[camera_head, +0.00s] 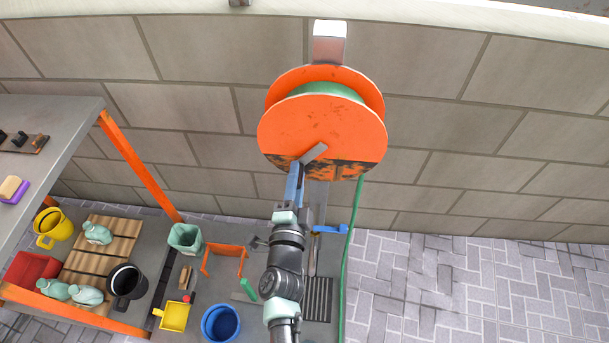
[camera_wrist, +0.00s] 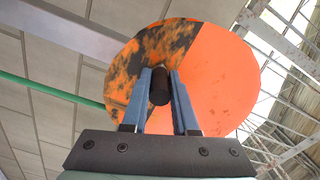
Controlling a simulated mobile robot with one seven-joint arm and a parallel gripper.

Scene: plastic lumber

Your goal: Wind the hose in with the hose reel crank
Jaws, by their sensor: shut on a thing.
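The hose reel (camera_head: 322,120) is an orange drum with worn dark patches, fixed to the block wall. Green hose is wound between its discs. A green hose (camera_head: 349,240) hangs from the reel's right side; it also crosses the left of the wrist view (camera_wrist: 60,92). The grey crank (camera_head: 314,153) lies across the lower front disc. My gripper (camera_head: 297,170) is at the crank's lower left end. In the wrist view, my blue fingers (camera_wrist: 160,95) are shut on the dark crank handle (camera_wrist: 159,84), one on each side. The orange disc (camera_wrist: 215,70) fills the view behind them.
A grey bench (camera_head: 70,135) with an orange frame stands at the left. A yellow mug (camera_head: 52,228), green bin (camera_head: 185,238), blue bucket (camera_head: 221,323) and yellow container (camera_head: 174,316) sit low at the left. The paving (camera_head: 470,290) at the right is clear.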

